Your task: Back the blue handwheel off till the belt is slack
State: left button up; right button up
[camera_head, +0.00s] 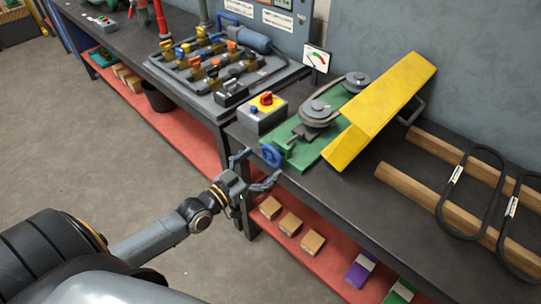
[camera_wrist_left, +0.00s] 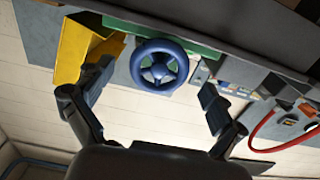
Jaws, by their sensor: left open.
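The blue handwheel (camera_head: 271,155) sits at the front end of a green base plate (camera_head: 309,153) on the dark bench. My left gripper (camera_head: 256,169) is open just in front of the wheel, with a finger to either side. In the left wrist view the spoked handwheel (camera_wrist_left: 159,67) appears between and beyond the spread fingers (camera_wrist_left: 153,86), not gripped. Two grey pulleys, a near one (camera_head: 317,110) and a far one (camera_head: 357,80), stand on the plate with a dark belt around them. The belt's slackness is hard to tell. My right gripper is not in view.
A yellow guard (camera_head: 385,105) leans over the plate's right side. A grey box with a red knob (camera_head: 264,111) stands left of the wheel. A gauge card (camera_head: 317,58) stands behind. Spare belts (camera_head: 470,178) lie on wooden bars at right. A red lower shelf holds small boxes (camera_head: 291,223).

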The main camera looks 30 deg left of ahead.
aim_at(269, 158)
pick_arm(q)
jog(key=shift+x, duration=1.65)
jog(key=c, duration=1.2)
